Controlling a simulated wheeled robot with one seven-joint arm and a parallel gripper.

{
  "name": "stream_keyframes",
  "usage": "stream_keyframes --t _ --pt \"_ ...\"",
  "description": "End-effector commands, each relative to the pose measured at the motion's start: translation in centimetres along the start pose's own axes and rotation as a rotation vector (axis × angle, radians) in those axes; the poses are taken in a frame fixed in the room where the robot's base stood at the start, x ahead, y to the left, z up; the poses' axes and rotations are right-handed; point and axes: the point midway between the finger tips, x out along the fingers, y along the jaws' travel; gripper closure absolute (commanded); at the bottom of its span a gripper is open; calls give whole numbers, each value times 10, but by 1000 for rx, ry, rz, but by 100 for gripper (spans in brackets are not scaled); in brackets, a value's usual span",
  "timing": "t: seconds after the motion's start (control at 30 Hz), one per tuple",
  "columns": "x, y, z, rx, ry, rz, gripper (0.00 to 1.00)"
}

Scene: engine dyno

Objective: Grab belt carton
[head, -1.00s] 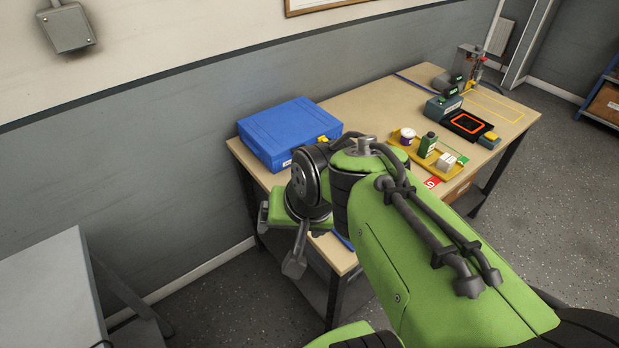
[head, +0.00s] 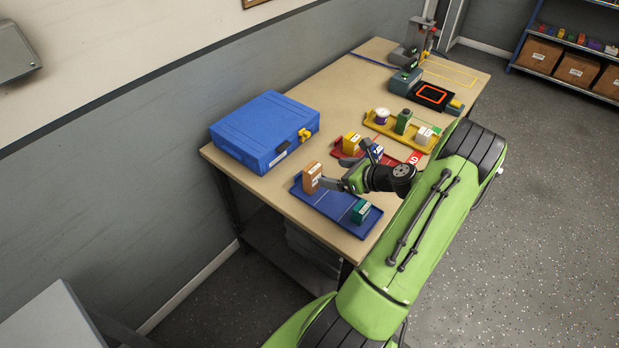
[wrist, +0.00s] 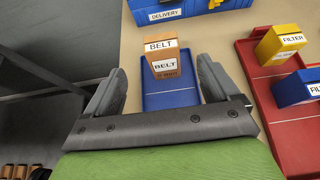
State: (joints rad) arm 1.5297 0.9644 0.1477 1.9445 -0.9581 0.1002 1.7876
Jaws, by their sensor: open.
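The belt carton (head: 312,177) is a small orange-brown box standing upright at the far left end of the blue tray (head: 333,206). In the wrist view the belt carton (wrist: 163,61) shows two white labels reading BELT. My gripper (head: 336,172) is close to the carton, on its right in the head view. In the wrist view my gripper (wrist: 159,88) is open, with one finger on each side of the tray and the carton ahead between the finger lines. The fingers do not appear to touch the carton.
A teal box (head: 361,211) stands at the tray's near end. A red tray (head: 400,154) with yellow (head: 351,143) and blue filter boxes lies beside it. A blue case (head: 265,131) stands behind. A yellow tray (head: 423,141) with several items lies farther right.

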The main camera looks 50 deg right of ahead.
Motion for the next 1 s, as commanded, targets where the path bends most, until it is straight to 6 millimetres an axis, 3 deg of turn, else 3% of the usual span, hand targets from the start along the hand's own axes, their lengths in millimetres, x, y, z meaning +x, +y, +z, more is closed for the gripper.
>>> stream_keyframes --t 0.03,0.2,0.37,0.6,0.87,1.0 --pt "16 2 -2 -1 -1 6 12" --pt "55 2 -2 -3 1 5 12" --pt "73 1 -1 -3 1 3 12" --pt "115 -1 -3 -4 2 4 12" --pt "121 -2 -2 -3 3 2 12" --pt "120 -2 -2 -3 3 2 32"
